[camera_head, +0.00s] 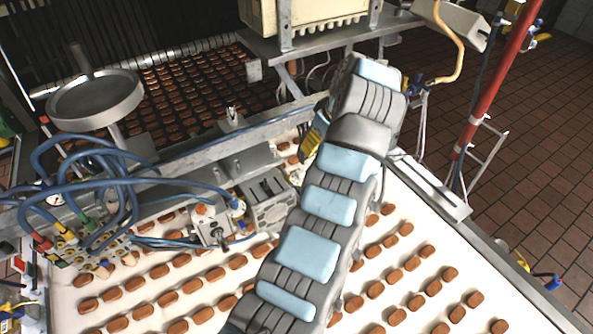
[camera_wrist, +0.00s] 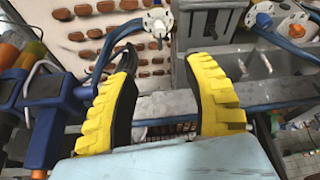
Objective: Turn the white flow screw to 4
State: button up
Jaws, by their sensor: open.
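In the wrist view, a white round part (camera_wrist: 157,22) with small holes sits near the top edge, just beyond and between my fingertips. A second white fitting (camera_wrist: 262,17) with a blue hose is to its right. I cannot tell which is the white flow screw, and no numbers are readable. My gripper (camera_wrist: 161,58) has two yellow ribbed fingers, spread apart with nothing between them. In the head view my gripper (camera_head: 312,138) is largely hidden behind my arm, with a little yellow showing, above the metal frame right of the metal block (camera_head: 212,224).
Blue hoses (camera_head: 110,175) loop at the left. A white conveyor (camera_head: 400,235) with rows of brown biscuits (camera_head: 432,288) runs below. A metal rail (camera_head: 190,150) crosses near my gripper. A red post (camera_head: 490,85) stands at the right. Blue fittings (camera_wrist: 45,100) crowd the wrist view's left.

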jog(key=b, duration=0.2)
send_near(300, 170)
jog(key=p+x, duration=0.3)
jog(key=x, duration=0.7)
jog(key=shift+f, duration=0.2)
jog(key=shift+c, duration=0.3)
grip_shut()
